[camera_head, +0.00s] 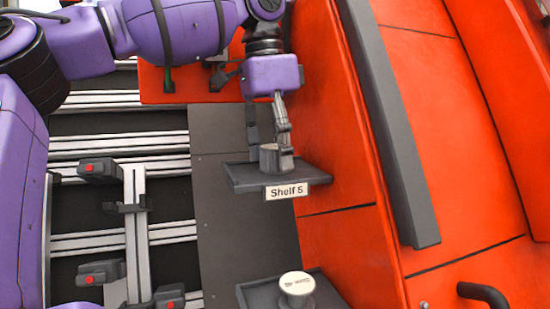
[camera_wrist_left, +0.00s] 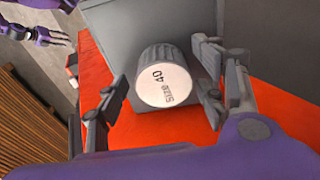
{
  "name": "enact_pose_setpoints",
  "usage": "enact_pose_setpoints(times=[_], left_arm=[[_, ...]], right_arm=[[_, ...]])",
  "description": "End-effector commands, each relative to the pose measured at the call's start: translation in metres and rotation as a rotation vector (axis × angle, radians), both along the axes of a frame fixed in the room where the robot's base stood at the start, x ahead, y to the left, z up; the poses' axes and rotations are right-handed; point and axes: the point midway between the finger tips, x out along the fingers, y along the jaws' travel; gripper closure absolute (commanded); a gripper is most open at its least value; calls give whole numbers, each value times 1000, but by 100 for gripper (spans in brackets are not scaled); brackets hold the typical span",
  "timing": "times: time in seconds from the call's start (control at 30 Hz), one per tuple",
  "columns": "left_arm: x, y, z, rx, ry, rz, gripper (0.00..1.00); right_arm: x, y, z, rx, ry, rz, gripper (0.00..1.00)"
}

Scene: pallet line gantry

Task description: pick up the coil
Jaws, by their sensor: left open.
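A short grey cylinder (camera_head: 275,158), which looks like the coil, stands on the small dark shelf labelled "Shelf 5" (camera_head: 240,181). In the left wrist view the left gripper's fingers (camera_wrist_left: 165,97) are on either side of the coil, with gaps showing. What seems to be my right gripper (camera_wrist_left: 42,36) shows small at the top left, its opening unclear.
A white-topped spool (camera_head: 297,284) with an unreadable label stands on a lower dark shelf (camera_head: 258,296). A tall orange panel (camera_head: 335,150) rises close to the right of Shelf 5. Metal rails (camera_head: 133,230) with dark red-buttoned blocks lie at left. A dark handle (camera_head: 487,293) is at bottom right.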

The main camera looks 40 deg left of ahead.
Motion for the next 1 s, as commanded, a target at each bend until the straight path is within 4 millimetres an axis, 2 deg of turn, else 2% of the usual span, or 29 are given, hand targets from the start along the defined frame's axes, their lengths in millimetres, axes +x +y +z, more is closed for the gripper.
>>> enact_pose_setpoints(times=[0.07,0.43,0.77,0.87,1.0], left_arm=[[0,0,0,0,1,0,43],[0,0,0,0,1,0,92],[-1,1,3,0,-1,0,93],[-3,2,8,0,-1,-1,93],[-2,2,24,3,0,2,93]], right_arm=[[0,1,-1,1,1,-2,60],[0,2,0,5,0,-9,60],[-2,-2,-2,0,4,-8,60],[-5,-2,-6,-3,10,-6,60],[-7,-4,-8,-7,12,-5,60]])
